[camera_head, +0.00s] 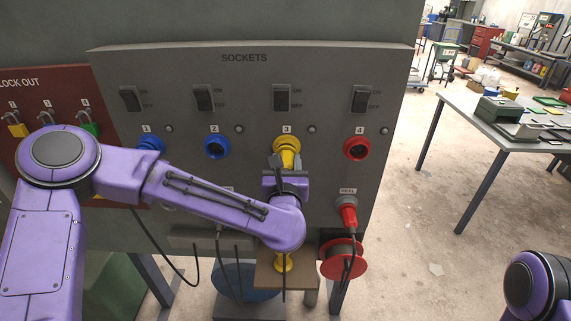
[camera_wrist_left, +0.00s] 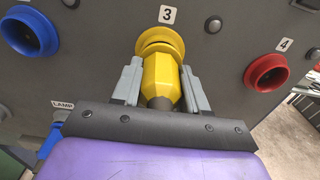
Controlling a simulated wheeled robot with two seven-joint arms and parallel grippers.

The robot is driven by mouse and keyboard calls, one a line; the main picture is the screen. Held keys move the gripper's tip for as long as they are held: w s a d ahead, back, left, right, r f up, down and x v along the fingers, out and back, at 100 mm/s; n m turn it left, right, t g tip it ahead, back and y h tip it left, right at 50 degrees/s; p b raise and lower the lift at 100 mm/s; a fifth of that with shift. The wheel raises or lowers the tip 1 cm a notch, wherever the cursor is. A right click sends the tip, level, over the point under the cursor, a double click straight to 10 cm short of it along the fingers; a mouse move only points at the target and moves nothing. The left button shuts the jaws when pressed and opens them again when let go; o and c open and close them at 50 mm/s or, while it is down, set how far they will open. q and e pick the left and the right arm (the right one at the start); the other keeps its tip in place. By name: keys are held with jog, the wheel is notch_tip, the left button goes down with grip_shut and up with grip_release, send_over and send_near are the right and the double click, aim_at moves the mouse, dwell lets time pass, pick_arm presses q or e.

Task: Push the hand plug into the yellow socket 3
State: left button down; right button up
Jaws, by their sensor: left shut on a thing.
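The yellow socket 3 (camera_head: 287,143) is on the grey panel under the label 3. It also shows in the left wrist view (camera_wrist_left: 160,37) as a round yellow rim. The yellow hand plug (camera_wrist_left: 161,76) is between the fingers of my left gripper (camera_wrist_left: 161,84), which is shut on it. The plug's front end meets the socket's rim and lines up with it. How deep it sits is hidden. In the head view my left gripper (camera_head: 288,168) is just below socket 3 and hides most of the plug. My right gripper is out of view.
Blue socket 2 (camera_head: 216,146) and red socket 4 (camera_head: 357,148) flank socket 3. A red plug (camera_head: 347,212) hangs at the reel holder, above a red reel (camera_head: 343,259). Lockout padlocks are on the red board (camera_head: 47,95) at left. A worktable (camera_head: 487,116) stands at right.

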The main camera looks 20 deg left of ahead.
pick_arm(q)
jog(key=shift+w, duration=0.2)
jog(key=c, duration=0.5)
grip_release()
jog(key=b+v, duration=0.5)
jog(key=v, duration=0.5)
jog(key=shift+s, duration=0.25)
jog(key=shift+r, duration=0.1)
